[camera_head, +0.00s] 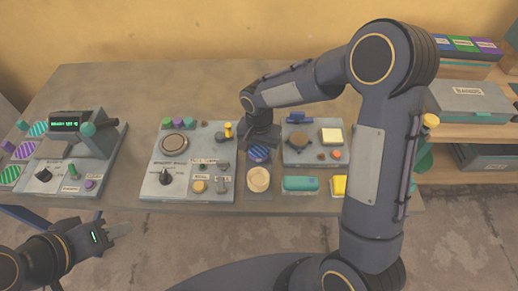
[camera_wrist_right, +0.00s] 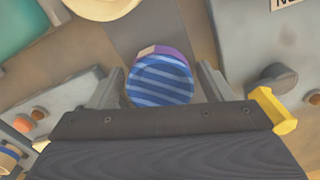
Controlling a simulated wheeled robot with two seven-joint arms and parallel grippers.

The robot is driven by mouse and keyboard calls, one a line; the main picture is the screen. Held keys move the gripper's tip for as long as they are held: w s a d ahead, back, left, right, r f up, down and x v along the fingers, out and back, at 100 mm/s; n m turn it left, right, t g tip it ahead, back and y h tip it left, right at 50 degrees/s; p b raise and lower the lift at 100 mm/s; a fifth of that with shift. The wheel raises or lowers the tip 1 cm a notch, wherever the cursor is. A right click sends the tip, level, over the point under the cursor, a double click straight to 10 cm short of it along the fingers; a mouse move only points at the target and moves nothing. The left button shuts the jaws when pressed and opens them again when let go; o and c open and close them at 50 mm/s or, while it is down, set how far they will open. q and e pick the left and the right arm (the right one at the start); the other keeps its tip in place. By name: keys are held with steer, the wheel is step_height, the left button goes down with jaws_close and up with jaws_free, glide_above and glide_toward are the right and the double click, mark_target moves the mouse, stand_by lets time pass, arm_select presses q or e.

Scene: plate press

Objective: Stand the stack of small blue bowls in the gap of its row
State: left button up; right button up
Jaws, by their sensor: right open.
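A round blue-striped piece (camera_head: 259,153), the only thing here that fits the stack of small blue bowls, stands on a dark strip between two grey panels. In the right wrist view its striped top and purplish side (camera_wrist_right: 160,80) show; I cannot make out separate bowls. My right gripper (camera_head: 262,138) is above and just behind it in the head view. In the right wrist view its open fingers (camera_wrist_right: 161,70) lie either side of the piece, with no clear contact. My left gripper (camera_head: 120,231) is off the table's front edge, empty; its opening is unclear. I cannot identify the row's gap.
A cream round piece (camera_head: 258,179) stands in front of the striped one. A control panel with knobs (camera_head: 185,160) is left, another panel (camera_head: 312,145) right. A teal block (camera_head: 300,184) and yellow block (camera_head: 339,186) lie near the front. Shelves (camera_head: 470,120) stand right, partly behind my right arm.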

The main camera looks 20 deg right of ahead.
mark_target(260, 147)
step_height(260, 147, up, 11)
steer(key=shift+f, duration=0.1)
steer(key=s+d+r+n+t+y, duration=0.1)
steer(key=s+d+r, duration=0.25)
steer(key=s, duration=0.25)
steer(key=s+d+r+n+t+y, duration=0.2)
steer(key=s+d+r, duration=0.15)
steer(key=s, duration=0.35)
steer(key=s+f+n+t, duration=0.2)
steer(key=s, duration=0.7)
steer(key=shift+d+t+y, duration=0.2)
steer(key=shift+t+y, duration=0.1)
steer(key=shift+y, duration=0.1)
